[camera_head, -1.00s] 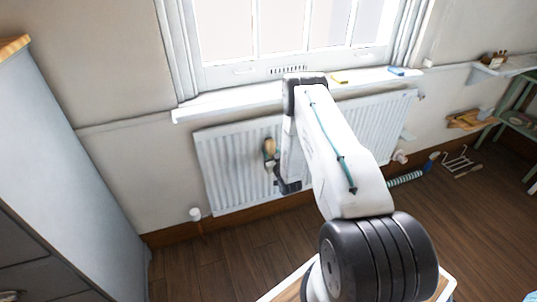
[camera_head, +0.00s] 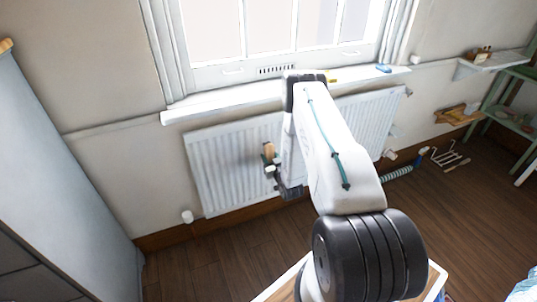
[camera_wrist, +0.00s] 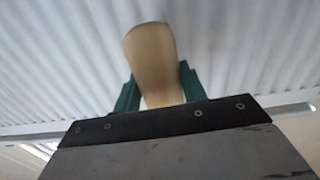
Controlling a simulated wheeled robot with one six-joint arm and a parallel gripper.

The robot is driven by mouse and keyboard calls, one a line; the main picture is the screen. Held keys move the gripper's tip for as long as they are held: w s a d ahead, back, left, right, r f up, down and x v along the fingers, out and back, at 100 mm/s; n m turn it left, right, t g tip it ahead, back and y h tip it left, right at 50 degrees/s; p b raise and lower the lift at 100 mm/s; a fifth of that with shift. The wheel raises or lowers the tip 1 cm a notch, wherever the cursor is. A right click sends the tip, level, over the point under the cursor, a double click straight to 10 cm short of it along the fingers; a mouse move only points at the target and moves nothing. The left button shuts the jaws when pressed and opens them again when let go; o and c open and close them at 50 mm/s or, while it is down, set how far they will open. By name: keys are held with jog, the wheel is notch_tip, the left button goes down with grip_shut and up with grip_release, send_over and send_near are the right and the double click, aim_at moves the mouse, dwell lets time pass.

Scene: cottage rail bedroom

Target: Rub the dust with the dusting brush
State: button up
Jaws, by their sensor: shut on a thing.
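My gripper (camera_wrist: 156,88) is shut on the dusting brush, whose rounded wooden handle (camera_wrist: 152,55) shows between two dark green fingers in the wrist view. In the head view the brush (camera_head: 268,150) shows as a small tan piece at my gripper (camera_head: 270,164), in front of the white ribbed radiator (camera_head: 215,165). The brush's bristles are not clear in either view. I cannot make out the dust. I cannot tell whether the brush touches the radiator.
A white windowsill (camera_head: 215,106) runs above the radiator, with a blue block (camera_head: 384,68) on it. My arm hides part of the sill and radiator. A grey-blue cabinet (camera_head: 60,150) stands left. A wire rack (camera_head: 449,154) lies on the floor at right.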

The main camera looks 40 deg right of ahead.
aim_at(270, 158)
jog(key=shift+v, duration=1.05)
jog(key=shift+v, duration=1.25)
jog(key=shift+s, duration=0.25)
jog(key=shift+a, duration=0.1)
